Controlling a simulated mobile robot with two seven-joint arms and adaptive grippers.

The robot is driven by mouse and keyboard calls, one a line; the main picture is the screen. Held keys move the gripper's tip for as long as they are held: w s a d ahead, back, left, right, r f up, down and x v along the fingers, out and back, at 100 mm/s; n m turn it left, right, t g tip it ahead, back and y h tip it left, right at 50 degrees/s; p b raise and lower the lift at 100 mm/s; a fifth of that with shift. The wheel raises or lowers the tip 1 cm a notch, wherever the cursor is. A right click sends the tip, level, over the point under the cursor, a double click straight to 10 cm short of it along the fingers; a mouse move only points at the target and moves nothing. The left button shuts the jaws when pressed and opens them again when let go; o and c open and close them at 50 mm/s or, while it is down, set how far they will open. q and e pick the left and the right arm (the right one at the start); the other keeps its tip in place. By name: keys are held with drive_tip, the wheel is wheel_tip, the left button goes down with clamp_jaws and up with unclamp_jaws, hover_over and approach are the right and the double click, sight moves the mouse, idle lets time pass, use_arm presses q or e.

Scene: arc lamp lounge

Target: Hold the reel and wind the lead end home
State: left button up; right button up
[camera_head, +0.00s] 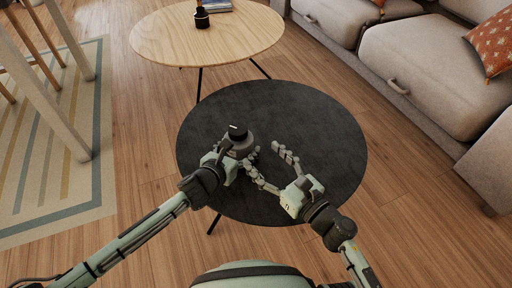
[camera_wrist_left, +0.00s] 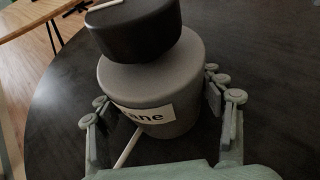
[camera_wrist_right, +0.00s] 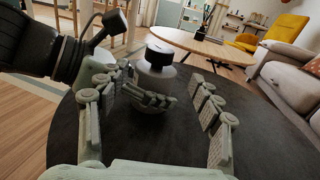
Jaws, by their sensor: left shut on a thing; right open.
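The reel is a grey drum (camera_wrist_left: 150,80) with a black knob (camera_wrist_left: 138,32) on top and a pale label reading "ane" on its side. It stands upright on the dark round table (camera_head: 320,130). A pale strip (camera_wrist_left: 128,145) shows low by the drum; I cannot tell whether it is the lead end. My left gripper (camera_wrist_left: 156,90) is shut on the drum, a finger on each side. The knob, with a white mark on top, also shows in the head view (camera_head: 237,131). My right gripper (camera_head: 263,157) is open and empty, right of the reel, its fingers pointing towards it.
A light wooden table (camera_head: 160,40) with a dark pot (camera_head: 201,18) stands behind. A grey sofa (camera_head: 420,60) with an orange cushion is at the right. A striped rug (camera_head: 85,185) and chair legs are at the left. The dark table's right side is clear.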

sight(237, 128)
drive_tip(key=shift+s, duration=0.15)
